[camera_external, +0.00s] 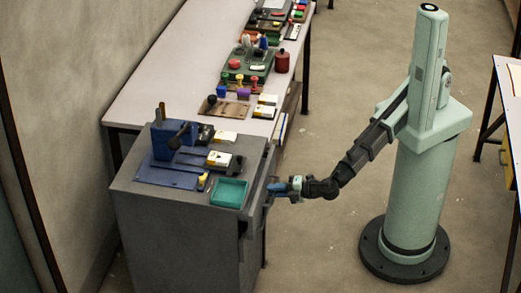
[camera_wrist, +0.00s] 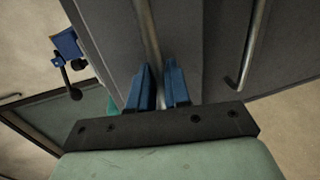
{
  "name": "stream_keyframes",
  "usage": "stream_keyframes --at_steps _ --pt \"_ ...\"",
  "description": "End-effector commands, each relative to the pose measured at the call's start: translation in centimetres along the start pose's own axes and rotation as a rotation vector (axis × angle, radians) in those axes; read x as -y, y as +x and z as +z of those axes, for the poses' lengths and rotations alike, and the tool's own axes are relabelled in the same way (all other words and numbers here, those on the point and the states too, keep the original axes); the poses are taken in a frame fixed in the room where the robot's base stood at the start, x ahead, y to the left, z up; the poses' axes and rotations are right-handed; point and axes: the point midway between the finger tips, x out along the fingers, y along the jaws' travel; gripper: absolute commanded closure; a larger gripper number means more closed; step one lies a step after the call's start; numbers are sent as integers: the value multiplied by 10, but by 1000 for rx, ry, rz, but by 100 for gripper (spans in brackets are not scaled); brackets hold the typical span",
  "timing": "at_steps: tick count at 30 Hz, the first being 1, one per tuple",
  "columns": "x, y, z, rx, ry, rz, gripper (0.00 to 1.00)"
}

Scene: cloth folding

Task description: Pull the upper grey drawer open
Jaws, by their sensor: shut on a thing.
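The grey cabinet (camera_external: 185,235) stands at the lower left in the external view, its drawer side facing my arm. In the wrist view the upper grey drawer (camera_wrist: 105,35) lies left of a seam and has a long metal bar handle (camera_wrist: 147,25). My gripper (camera_wrist: 159,68) has blue fingers on either side of this handle and is shut on it. In the external view my gripper (camera_external: 281,188) is at the cabinet's right side, below its top. The fingers hide part of the handle. I cannot tell exactly how far the drawer stands out.
A second bar handle (camera_wrist: 250,45) is on the panel to the right in the wrist view. A teal tray (camera_external: 229,193), a blue block (camera_external: 170,142) and small items lie on the cabinet top. A cluttered table (camera_external: 165,75) stands behind. The floor (camera_external: 325,250) beside the cabinet is clear.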

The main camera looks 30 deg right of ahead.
Motion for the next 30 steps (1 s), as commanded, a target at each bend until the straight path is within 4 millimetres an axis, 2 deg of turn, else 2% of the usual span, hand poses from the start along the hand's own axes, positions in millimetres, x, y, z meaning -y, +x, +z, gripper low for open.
stream_keyframes --at_steps 1,3,12,18,28,29,30 --pt "2 -14 1 -4 0 -1 100" --pt "5 -28 1 -4 0 0 100" --pt "17 -82 0 -4 -1 -1 100" --pt "20 -97 0 -3 0 0 100" --pt "20 -97 0 -2 0 0 100" --pt "20 -97 0 -2 0 0 80" --pt "20 -97 0 -2 0 0 76"
